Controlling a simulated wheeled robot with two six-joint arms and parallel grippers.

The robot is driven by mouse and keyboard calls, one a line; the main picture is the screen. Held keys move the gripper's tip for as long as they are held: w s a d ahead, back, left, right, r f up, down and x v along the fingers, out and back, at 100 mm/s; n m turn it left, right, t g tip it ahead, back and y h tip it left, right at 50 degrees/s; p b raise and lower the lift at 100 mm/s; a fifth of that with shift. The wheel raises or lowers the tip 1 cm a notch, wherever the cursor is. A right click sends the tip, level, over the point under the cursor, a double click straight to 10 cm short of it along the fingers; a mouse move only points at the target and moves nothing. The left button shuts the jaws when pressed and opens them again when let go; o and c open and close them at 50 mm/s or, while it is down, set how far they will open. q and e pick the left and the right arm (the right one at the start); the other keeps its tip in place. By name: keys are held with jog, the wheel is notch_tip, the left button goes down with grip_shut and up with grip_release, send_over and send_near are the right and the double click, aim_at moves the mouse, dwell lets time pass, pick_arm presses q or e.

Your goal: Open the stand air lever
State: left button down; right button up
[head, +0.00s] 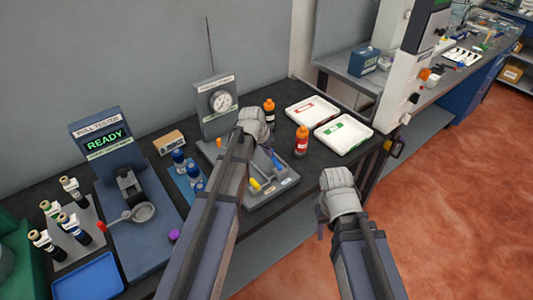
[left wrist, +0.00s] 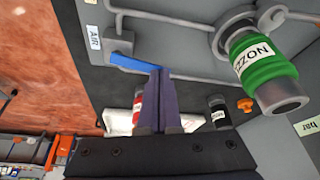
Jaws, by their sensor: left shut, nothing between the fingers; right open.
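The stand air lever (left wrist: 138,64) is a blue bar beside the AIR label (left wrist: 94,38) on the grey stand (left wrist: 190,30) in the left wrist view. My left gripper (left wrist: 160,78) is shut and empty, its fingertips at the lever's free end; I cannot tell whether they touch it. In the head view my left arm reaches over the stand (head: 272,200) below the gauge and hides part of it. My right gripper (head: 322,215) is open and empty in front of the table's right edge, away from the stand.
A gauge panel (head: 216,85) rises behind the stand. A pull tester (head: 100,140) and small bottles are at left. A green cylinder (left wrist: 262,58) sits near the lever.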

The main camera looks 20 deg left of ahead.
pick_arm(q)
jog(key=m, duration=0.1)
jog(key=w+m, duration=0.1)
jog(key=shift+w+d+m+g+h, duration=0.3)
jog(key=shift+m+h, duration=0.1)
jog(key=m, duration=0.1)
jog(key=w+d+m+h, duration=0.1)
jog(key=m, duration=0.1)
jog(key=shift+d+m+g, duration=0.2)
jog(key=shift+m+g, duration=0.1)
jog(key=shift+g, duration=0.1)
jog(key=d+m, duration=0.1)
jog(key=m+g, duration=0.1)
jog(key=m, duration=0.1)
jog(key=shift+w+d+m+h, duration=0.3)
jog(key=shift+w+d+h, duration=0.05)
jog(key=shift+w+h, duration=0.05)
jog(key=d+m+g, duration=0.1)
jog(key=m, duration=0.1)
jog(key=shift+d+m, duration=0.15)
jog(key=shift+m, duration=0.15)
jog(key=shift+s, duration=0.2)
jog(key=shift+s, duration=0.65)
jog(key=shift+a, duration=0.2)
